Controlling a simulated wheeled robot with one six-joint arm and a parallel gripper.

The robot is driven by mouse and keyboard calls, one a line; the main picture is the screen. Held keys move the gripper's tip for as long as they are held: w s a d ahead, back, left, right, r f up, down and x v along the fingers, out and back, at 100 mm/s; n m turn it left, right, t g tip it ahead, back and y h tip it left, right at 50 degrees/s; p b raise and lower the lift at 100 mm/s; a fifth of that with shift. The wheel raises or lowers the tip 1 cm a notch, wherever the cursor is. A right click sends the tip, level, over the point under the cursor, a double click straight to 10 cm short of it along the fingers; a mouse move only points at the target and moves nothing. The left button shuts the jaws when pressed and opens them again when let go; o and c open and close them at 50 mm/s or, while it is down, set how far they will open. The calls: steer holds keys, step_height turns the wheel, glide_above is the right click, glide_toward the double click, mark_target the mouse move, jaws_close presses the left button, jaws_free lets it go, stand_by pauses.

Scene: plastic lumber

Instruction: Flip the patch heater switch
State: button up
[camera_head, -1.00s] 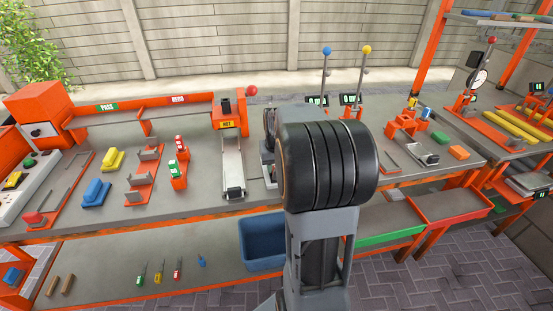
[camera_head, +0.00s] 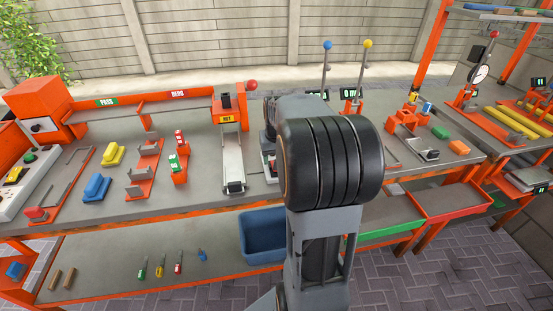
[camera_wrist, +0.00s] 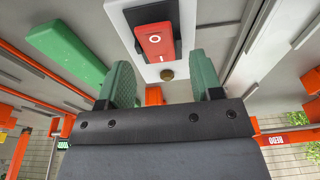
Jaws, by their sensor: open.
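The patch heater switch (camera_wrist: 154,40) is a red rocker with a white ring mark, set in a dark frame on a white panel, in the top middle of the wrist view. My gripper (camera_wrist: 160,66) is open, with its two green fingers apart and nothing between them. The switch lies beyond the gap between the fingertips, and no contact shows. In the head view my arm hides the gripper and the switch.
A green block (camera_wrist: 66,52) lies left of the panel in the wrist view. In the head view, an orange stand with a HOT sign (camera_head: 227,119) is left of my arm. A blue bin (camera_head: 262,238) is below. Two tall levers (camera_head: 325,68) (camera_head: 365,66) rise behind my arm.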

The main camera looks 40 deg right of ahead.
step_height(320, 180, up, 12)
steer(key=s+p, duration=0.1)
steer(key=shift+s+a, duration=0.4)
steer(key=shift+a, duration=0.05)
steer(key=shift+f, duration=0.1)
